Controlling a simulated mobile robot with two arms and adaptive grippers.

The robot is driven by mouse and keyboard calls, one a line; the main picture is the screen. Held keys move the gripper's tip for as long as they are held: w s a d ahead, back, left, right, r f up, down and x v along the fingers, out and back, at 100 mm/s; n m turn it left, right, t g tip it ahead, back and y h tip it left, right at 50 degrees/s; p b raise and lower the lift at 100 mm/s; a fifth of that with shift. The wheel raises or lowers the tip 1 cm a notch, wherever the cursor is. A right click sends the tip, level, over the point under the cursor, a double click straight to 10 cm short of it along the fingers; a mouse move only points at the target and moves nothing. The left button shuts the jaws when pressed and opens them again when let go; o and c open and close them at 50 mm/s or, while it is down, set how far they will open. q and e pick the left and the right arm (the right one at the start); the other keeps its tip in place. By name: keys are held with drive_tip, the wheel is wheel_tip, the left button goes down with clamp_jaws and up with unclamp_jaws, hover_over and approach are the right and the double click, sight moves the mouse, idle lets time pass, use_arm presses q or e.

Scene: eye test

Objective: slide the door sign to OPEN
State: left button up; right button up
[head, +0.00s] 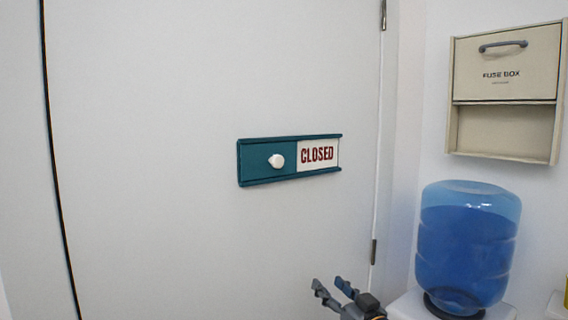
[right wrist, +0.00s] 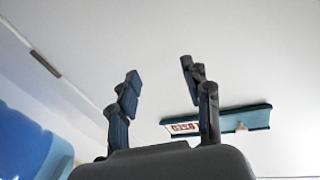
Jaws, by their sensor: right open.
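The door sign (head: 266,176) is a teal rail with a sliding teal panel, fixed to the white door. A white knob (head: 276,161) sits on the panel, which covers the left part. The word CLOSED (head: 318,154) shows in red on white at the right end. The sign also shows in the right wrist view (right wrist: 245,117), partly behind a finger. My right gripper (head: 333,287) is open and empty, below the sign and apart from it. Its two spread fingers show in the right wrist view (right wrist: 160,80). My left gripper is not in view.
A blue water bottle (head: 468,240) stands on a white dispenser at the right, close to my right gripper. A beige fuse box (head: 505,88) hangs on the wall above it. The door surface around the sign is clear.

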sight(280, 162)
drive_tip(key=s+a+r+n+t+y, duration=0.1)
drive_tip(key=s+a+r+n+y, duration=0.3)
drive_tip(key=r, duration=0.7)
drive_tip(key=s+d+r+y, duration=0.15)
drive_tip(key=s+r, duration=0.35)
drive_tip(key=r, duration=0.7)
drive_tip(key=p+x, duration=0.1)
drive_tip(key=x, duration=0.3)
drive_tip(key=p+x, duration=0.2)
drive_tip(key=x, duration=0.2)
drive_tip(key=p+x, duration=0.1)
drive_tip(key=x, duration=0.3)
drive_tip(key=shift+s+a+p, duration=0.25)
drive_tip(key=shift+a+p, duration=0.05)
drive_tip(key=shift+a, duration=0.05)
drive_tip(key=shift+x, duration=0.9)
clamp_jaws()
